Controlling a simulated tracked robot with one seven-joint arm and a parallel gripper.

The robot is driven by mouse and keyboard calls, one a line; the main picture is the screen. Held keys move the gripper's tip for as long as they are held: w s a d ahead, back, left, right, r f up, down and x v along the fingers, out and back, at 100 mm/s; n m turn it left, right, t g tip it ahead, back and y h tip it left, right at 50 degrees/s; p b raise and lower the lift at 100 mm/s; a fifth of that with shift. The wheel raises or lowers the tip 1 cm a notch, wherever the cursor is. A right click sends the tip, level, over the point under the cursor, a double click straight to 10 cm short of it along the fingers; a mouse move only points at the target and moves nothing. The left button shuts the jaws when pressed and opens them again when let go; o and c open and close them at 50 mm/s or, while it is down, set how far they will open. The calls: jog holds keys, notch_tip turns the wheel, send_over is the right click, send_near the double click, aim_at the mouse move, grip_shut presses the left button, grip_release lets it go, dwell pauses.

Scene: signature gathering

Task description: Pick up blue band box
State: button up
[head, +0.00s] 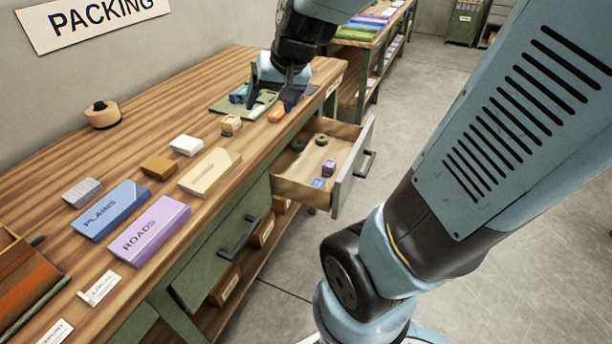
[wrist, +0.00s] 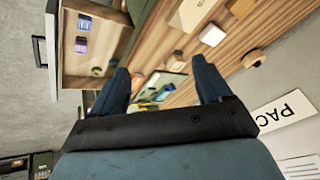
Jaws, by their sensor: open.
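A small blue object (head: 237,95), which looks like the blue band box, sits on a green mat (head: 228,108) toward the far end of the workbench. A blue object (wrist: 164,92) also shows on the mat in the wrist view, between my fingers and beyond them. My gripper (head: 269,104) is open and empty, pointing down over the mat, just right of the blue object in the head view. Its fingers are spread wide in the wrist view (wrist: 163,76). I cannot tell how high the fingertips are above the mat.
An orange block (head: 276,116) lies near the fingers. An open drawer (head: 341,195) holds green rolls and purple and blue boxes. Tan, brown and white boxes, a blue PLAINS box (head: 111,210) and a purple ROADS box (head: 150,228) lie nearer on the bench.

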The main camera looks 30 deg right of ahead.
jog(key=w+d+f+m, duration=0.3)
jog(key=w+f, duration=0.4)
jog(key=f, duration=0.1)
jog(key=m+g+h, duration=0.3)
jog(key=m+h, duration=0.2)
jog(key=h, duration=0.1)
send_near(317, 183)
jog(key=shift+x, duration=4.6)
jog(key=shift+d, duration=0.1)
jog(key=shift+c, duration=0.3)
jog(key=shift+y, duration=0.3)
jog(key=c, duration=1.1)
jog(key=shift+r, duration=0.15)
